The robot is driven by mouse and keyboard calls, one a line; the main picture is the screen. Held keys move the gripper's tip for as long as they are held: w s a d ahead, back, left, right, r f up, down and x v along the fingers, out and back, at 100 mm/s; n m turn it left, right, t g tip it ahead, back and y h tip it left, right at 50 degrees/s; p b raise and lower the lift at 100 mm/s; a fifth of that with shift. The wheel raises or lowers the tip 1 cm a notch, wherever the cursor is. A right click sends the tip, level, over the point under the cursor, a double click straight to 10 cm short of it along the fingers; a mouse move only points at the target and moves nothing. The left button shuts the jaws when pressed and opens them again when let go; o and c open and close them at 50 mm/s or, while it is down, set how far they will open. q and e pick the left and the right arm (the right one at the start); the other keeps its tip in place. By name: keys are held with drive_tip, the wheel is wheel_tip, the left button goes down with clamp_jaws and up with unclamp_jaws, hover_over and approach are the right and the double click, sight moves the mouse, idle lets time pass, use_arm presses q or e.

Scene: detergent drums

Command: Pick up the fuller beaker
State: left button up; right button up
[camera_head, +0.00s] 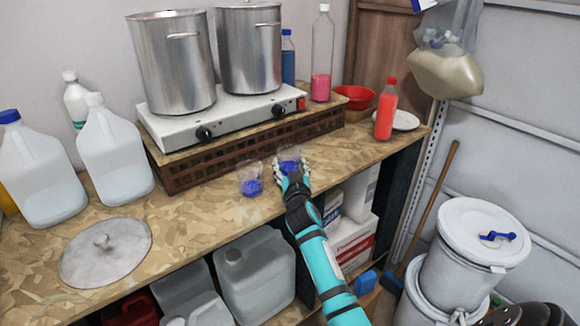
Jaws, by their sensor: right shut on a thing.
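Two small clear beakers with blue contents are on the wooden counter (200,221) in front of the hot plate. The left beaker (250,179) stands free, with blue in its lower part. The right beaker (288,154) is at my right gripper (290,169), which is shut on it; the fingers hide much of its lower part. Blue shows between the fingers. I cannot tell clearly which beaker is fuller, or whether the held one touches the counter. My left gripper is not in view.
A hot plate (225,118) with two steel pots stands on a brown lattice crate (205,168) behind the beakers. Jugs (112,155) and a metal lid (105,268) are at left. A red bottle (386,110) and white plate (405,121) are at right.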

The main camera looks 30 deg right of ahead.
sight(291, 159)
drive_tip(key=shift+r, duration=0.2)
drive_tip(key=shift+r, duration=1.45)
drive_tip(key=s+a+r+b, duration=0.1)
drive_tip(key=s+a, duration=0.1)
drive_tip(key=s, duration=1.3)
drive_tip(key=shift+s+r+b, duration=0.35)
drive_tip(key=shift+s, duration=0.05)
